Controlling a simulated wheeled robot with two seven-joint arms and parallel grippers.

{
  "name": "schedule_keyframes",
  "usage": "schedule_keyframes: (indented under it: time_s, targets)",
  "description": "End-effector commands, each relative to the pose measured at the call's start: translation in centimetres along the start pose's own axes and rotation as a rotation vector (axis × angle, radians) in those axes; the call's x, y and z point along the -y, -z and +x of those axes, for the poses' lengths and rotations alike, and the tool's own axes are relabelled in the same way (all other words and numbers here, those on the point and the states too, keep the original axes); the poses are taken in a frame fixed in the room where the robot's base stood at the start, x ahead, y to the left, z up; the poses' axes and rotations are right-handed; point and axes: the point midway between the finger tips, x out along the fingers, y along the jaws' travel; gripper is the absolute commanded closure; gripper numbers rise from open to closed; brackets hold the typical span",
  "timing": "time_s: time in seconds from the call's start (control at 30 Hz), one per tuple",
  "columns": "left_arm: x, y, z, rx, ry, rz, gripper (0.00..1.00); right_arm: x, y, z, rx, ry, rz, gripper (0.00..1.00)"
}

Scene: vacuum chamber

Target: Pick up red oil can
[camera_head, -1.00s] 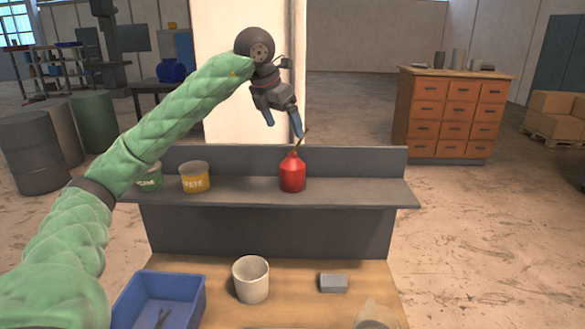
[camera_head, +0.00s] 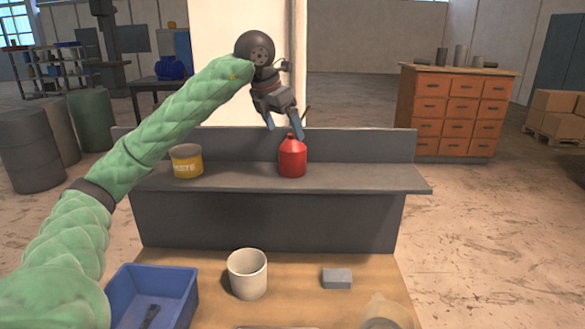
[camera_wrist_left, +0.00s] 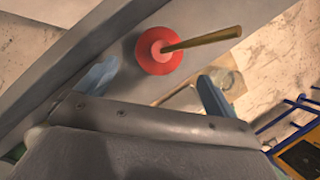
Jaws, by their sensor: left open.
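The red oil can (camera_head: 292,158) stands upright on the grey shelf (camera_head: 340,180), its thin brass spout tilting up to the right. My left gripper (camera_head: 285,130) is open and empty, fingers pointing down just above the can's top. In the left wrist view the red can (camera_wrist_left: 150,62) shows from above, with its spout reaching right. It lies beyond and between the two blue fingers of my left gripper (camera_wrist_left: 155,92), apart from them. My right gripper is not in view.
On the wooden bench below are a blue bin (camera_head: 190,300), a white cup (camera_head: 247,274) and a grey block (camera_head: 337,279). The shelf right of the can is clear.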

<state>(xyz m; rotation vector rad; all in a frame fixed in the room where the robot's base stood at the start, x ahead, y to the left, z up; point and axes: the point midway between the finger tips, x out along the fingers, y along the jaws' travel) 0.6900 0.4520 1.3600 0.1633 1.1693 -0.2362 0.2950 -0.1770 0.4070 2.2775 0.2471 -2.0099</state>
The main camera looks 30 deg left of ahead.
Motion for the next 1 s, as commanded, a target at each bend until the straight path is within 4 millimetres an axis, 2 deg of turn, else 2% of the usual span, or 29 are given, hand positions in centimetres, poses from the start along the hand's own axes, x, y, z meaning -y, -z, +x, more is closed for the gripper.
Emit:
schedule_keyframes:
  time_s: [0.03,0.13,0.27,0.5,0.67,1.0]
  targets:
    - [0.0,0.3,0.7,0.000,0.000,0.000,0.07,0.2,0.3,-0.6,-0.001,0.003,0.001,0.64]
    - [0.0,0.4,1.0,0.000,0.000,0.000,0.07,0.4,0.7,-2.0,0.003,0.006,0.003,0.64]
    - [0.0,0.4,1.4,-0.001,0.000,0.000,0.07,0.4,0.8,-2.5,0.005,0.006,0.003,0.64]
    - [0.0,0.4,3.3,-0.002,0.001,0.000,0.07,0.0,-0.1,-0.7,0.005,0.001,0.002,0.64]
    - [0.0,0.3,4.0,-0.002,0.000,0.000,0.07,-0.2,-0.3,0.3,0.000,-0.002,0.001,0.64]
    - [-0.1,0.2,6.8,-0.003,0.001,-0.001,0.07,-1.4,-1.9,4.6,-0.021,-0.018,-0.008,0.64]
